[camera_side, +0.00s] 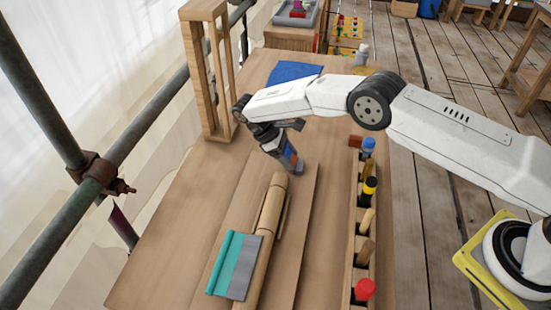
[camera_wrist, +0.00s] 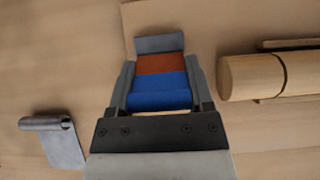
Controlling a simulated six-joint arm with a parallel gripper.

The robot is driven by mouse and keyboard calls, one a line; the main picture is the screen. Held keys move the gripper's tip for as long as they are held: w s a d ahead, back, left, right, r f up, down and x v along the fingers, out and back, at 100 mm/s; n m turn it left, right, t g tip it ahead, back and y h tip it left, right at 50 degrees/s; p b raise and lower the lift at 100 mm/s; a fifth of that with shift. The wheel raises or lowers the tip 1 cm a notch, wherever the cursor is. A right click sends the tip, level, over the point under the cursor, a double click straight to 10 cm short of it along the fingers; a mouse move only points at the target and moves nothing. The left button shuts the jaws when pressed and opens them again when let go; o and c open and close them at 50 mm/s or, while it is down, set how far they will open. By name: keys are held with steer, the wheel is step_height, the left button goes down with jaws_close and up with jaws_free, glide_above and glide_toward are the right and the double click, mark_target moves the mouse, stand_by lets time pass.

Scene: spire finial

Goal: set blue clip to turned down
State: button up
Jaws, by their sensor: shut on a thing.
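My gripper (camera_side: 287,157) points down over the workbench, beyond the far end of a wooden spindle. In the wrist view my gripper (camera_wrist: 160,88) is shut on the blue clip (camera_wrist: 160,92), which lies between the two fingers. The clip shows a blue part nearest the wrist, an orange-red band beyond it and a grey piece at its far end. In the side view the blue clip (camera_side: 287,154) is partly hidden by the fingers. I cannot tell whether its lower end touches the bench.
The spindle (camera_side: 268,218) lies close by, right of the clip in the wrist view (camera_wrist: 265,77). A teal-and-grey piece (camera_side: 240,262) lies nearer. A rack (camera_side: 346,270) of coloured pegs lines the right. A wooden frame (camera_side: 190,85) stands behind left. A grey metal piece (camera_wrist: 63,145) lies lower left.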

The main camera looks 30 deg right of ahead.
stand_by(0.4)
steer(key=o, duration=1.3)
steer(key=shift+c, duration=0.2)
steer(key=shift+w+a+r, duration=0.1)
steer(key=shift+w+a, duration=0.05)
steer(key=shift+v, duration=1.75)
steer(key=shift+w+a+r, duration=0.1)
steer(key=shift+w+a, duration=0.05)
steer(key=shift+w, duration=0.05)
steer(key=shift+a+r, duration=0.1)
steer(key=shift+r, duration=0.1)
step_height(320, 180, up, 7)
